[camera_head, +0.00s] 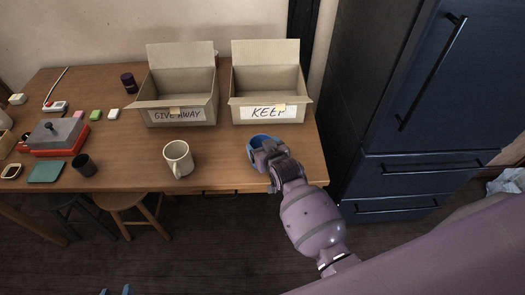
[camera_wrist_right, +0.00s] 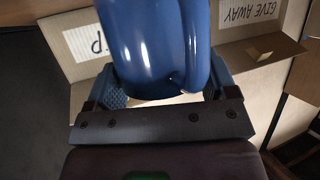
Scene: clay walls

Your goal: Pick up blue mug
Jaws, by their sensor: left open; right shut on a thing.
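The blue mug (camera_head: 262,139) is at the front right of the wooden table, below the KEEP box, partly hidden behind my right gripper (camera_head: 266,151). In the right wrist view the blue mug (camera_wrist_right: 150,45) fills the upper middle, its handle on the right. The right gripper's fingers (camera_wrist_right: 165,88) are shut on it, one on each side. I cannot tell whether the mug touches the table. My left gripper (camera_head: 115,291) shows only as two blue fingertips at the bottom edge, apart and empty, away from the mug.
A cream mug (camera_head: 178,158) stands left of the blue mug. The KEEP box (camera_head: 268,112) and the GIVE AWAY box (camera_head: 178,115) stand open behind. A dark cup (camera_head: 84,165) and a red-based appliance (camera_head: 56,135) are at left. A dark fridge (camera_head: 425,90) stands right of the table.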

